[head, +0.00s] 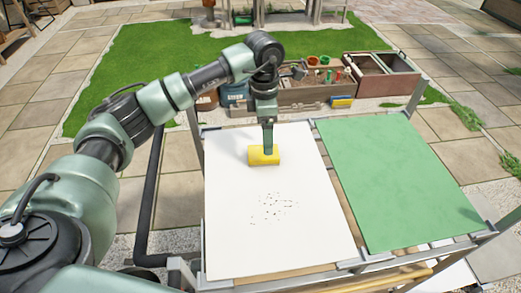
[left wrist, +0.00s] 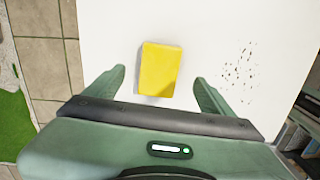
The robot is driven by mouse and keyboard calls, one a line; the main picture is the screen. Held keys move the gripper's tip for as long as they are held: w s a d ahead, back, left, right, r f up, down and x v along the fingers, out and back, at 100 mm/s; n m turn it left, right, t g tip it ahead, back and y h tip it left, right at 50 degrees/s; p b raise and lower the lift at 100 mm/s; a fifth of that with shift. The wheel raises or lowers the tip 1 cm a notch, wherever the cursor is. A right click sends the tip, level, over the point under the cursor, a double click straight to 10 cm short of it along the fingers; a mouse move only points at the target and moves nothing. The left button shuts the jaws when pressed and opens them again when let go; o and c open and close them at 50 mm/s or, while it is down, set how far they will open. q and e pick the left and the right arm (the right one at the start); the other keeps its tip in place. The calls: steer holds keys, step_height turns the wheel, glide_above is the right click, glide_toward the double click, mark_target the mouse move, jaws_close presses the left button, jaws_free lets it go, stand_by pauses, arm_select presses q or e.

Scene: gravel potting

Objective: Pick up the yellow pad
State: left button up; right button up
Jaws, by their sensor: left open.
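The yellow pad (head: 259,157) lies on the white board (head: 300,230) toward its far side in the head view. It also shows in the left wrist view (left wrist: 160,69), a small yellow block between and just beyond my fingertips. My left gripper (head: 268,148) points down over the pad. In the left wrist view its two fingers (left wrist: 160,88) stand apart on either side of the pad, with gaps of white board between. Dark specks of gravel (head: 273,207) are scattered on the board nearer to me. My right gripper is not in view.
A green board (head: 398,180) lies right of the white one on the same metal-framed table. Behind the table stand a planter box with pots (head: 318,85) and a wooden crate (head: 382,75). Much of the white board around the pad is bare.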

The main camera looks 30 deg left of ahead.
mark_target(261, 152)
arm_select(q)
steer(key=shift+a+f, duration=0.1)
steer(key=shift+a, duration=0.65)
steer(key=shift+s+f+y+p, duration=0.15)
steer(key=shift+f+y+p, duration=0.05)
steer(key=shift+y+p, duration=0.1)
steer(key=shift+s+d+f+p, duration=0.2)
steer(key=shift+s+f+p, duration=0.05)
steer(key=shift+f+p, duration=0.3)
steer(key=shift+s+d+f+p, duration=0.2)
steer(key=shift+s+f+p, duration=0.05)
steer(key=shift+f+p, duration=0.3)
steer(key=f, duration=0.2)
steer(key=f+p, duration=0.1)
steer(key=shift+w+a, duration=0.15)
steer(key=shift+a, duration=0.1)
steer(key=shift+f, duration=0.6)
steer(key=shift+d, duration=0.1)
steer(key=c, duration=1.5)
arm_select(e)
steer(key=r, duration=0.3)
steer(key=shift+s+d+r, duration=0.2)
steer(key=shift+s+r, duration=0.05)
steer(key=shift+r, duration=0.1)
